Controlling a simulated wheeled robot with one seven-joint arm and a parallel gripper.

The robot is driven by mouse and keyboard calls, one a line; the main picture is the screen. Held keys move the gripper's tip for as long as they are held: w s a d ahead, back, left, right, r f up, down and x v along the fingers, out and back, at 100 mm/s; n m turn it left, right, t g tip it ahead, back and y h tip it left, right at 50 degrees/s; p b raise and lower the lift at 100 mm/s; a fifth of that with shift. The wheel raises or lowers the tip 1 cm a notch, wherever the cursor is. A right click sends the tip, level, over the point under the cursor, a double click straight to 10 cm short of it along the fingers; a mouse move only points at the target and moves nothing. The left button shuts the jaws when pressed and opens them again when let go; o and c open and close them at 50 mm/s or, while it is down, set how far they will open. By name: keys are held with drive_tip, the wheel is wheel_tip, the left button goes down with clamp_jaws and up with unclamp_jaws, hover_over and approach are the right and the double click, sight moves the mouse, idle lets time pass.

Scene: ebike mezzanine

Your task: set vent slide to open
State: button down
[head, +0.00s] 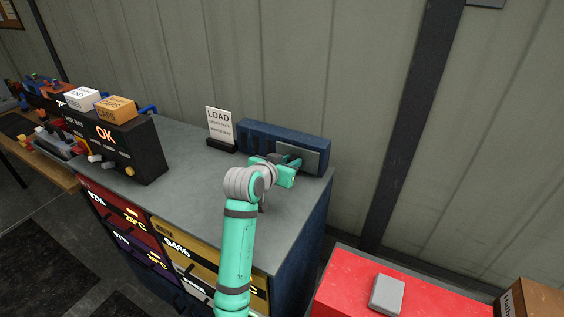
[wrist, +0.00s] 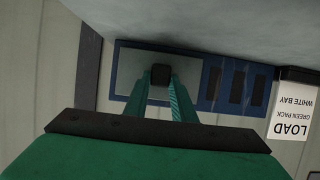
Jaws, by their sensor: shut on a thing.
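The vent (head: 262,136) is a long blue unit at the back of the grey cabinet top, against the wall. Its grey slide plate (head: 311,158) covers the right part in the head view. In the wrist view, which is upside down, the plate (wrist: 133,70) is on the left, and several dark slots (wrist: 235,87) lie uncovered to its right. A black knob (wrist: 160,75) stands on the plate. My gripper (head: 290,163) is at the plate; in the wrist view its fingers (wrist: 160,82) are shut on the knob from both sides.
A LOAD sign (head: 219,125) stands just left of the vent. A black box with an OK display (head: 105,135) is farther left on the cabinet top (head: 200,190). A red case (head: 345,285) stands at lower right. The cabinet top between is clear.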

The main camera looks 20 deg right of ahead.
drive_tip(key=shift+s+d+f, duration=0.1)
drive_tip(key=shift+s, duration=0.1)
drive_tip(key=c, duration=1.5)
unclamp_jaws()
drive_tip(key=v, duration=1)
drive_tip(key=shift+s+r, duration=0.25)
drive_tip(key=shift+r, duration=0.05)
drive_tip(key=shift+w+a, duration=0.1)
drive_tip(key=shift+a, duration=0.15)
